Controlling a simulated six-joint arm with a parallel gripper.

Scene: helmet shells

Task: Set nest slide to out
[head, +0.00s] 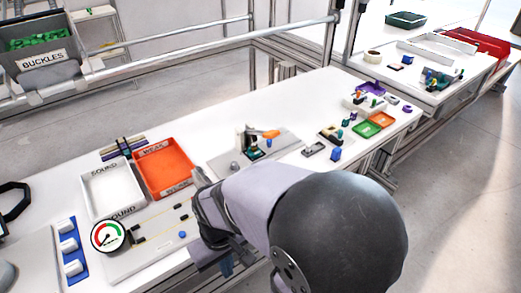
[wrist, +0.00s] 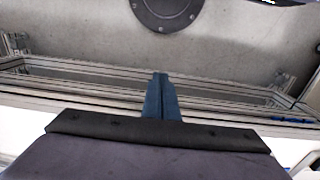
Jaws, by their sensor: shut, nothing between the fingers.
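I cannot pick out the nest slide for certain. A grey plate (head: 225,162) in the middle of the bench bears a fixture (head: 245,140) with an orange handle (head: 268,134); a slide there is too small to make out. My gripper (wrist: 160,76) is shut and empty in the wrist view, its two blue fingers side by side. In the head view my arm covers the bench's front middle, and the fingers are mostly hidden below it. No task object shows close to the fingertips in the wrist view.
A white SOUND tray (head: 90,183) and an orange tray (head: 163,170) stand at the left. A pale panel (head: 125,262) with a dial gauge (head: 107,236) lies in front of them.

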